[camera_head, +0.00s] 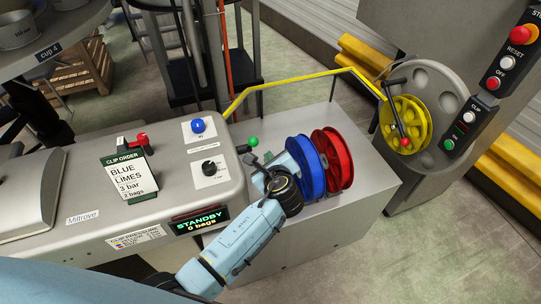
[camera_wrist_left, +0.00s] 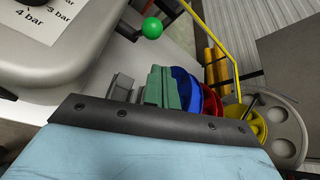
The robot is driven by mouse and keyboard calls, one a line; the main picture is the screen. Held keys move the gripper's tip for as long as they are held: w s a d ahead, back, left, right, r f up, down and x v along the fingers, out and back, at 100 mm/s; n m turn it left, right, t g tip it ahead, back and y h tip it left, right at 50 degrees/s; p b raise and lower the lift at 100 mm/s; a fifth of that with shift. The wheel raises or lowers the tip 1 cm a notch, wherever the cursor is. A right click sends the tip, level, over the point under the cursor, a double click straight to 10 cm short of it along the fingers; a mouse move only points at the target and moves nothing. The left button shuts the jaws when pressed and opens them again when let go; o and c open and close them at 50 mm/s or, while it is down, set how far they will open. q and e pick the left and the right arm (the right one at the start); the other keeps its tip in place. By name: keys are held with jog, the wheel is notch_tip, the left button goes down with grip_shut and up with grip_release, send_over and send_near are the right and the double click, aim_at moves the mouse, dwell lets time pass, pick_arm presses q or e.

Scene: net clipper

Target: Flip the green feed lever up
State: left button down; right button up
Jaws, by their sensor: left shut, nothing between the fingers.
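The green feed lever (camera_head: 253,141) is a short black arm with a green ball at its tip. It sticks out from the right end of the grey console, and the ball sits slightly above the black part. My left gripper (camera_head: 256,167) is shut and empty, just below the ball in the head view, with a small gap apparent between them. In the left wrist view the green ball (camera_wrist_left: 152,27) shows beyond the shut fingertips (camera_wrist_left: 140,82), apart from them. My right gripper is not in view.
Blue (camera_head: 306,167) and red (camera_head: 333,158) reels stand right of my left gripper. A yellow rail (camera_head: 290,84) runs behind. The console carries a black knob (camera_head: 209,168), a blue button (camera_head: 198,125), a red-handled part (camera_head: 142,139) and a STANDBY display (camera_head: 201,220).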

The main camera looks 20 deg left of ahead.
pick_arm(q)
jog(key=shift+s+d+r, duration=0.3)
jog(key=shift+s+r, duration=0.35)
jog(key=shift+r, duration=0.2)
jog(key=shift+f, duration=0.1)
jog(key=s+a+f+n+g+h+b, duration=0.1)
jog(key=s+f+n+g+b, duration=0.1)
jog(key=s+f, duration=0.65)
jog(key=s+a+f+n+g+h+b, duration=0.1)
jog(key=s+f+n+g+h+b, duration=0.15)
jog(key=f, duration=1.05)
jog(key=s+a+f+n+g+b, duration=0.1)
jog(key=s+f+n+b, duration=0.15)
jog(key=s+f, duration=0.55)
jog(key=s+a+f+n+g+h+b, duration=0.1)
jog(key=s+a+f+n+g+b, duration=0.1)
jog(key=s+a+f+n, duration=0.2)
jog(key=s+a+f+n+g+h+b, duration=0.1)
jog(key=s+a+f+n+g+b, duration=0.2)
jog(key=s+f+n, duration=0.8)
jog(key=s+f, duration=0.3)
jog(key=s, duration=0.4)
jog(key=s+a+f, duration=0.1)
jog(key=s+f, duration=0.3)
jog(key=s, duration=0.2)
jog(key=shift+s, duration=0.4)
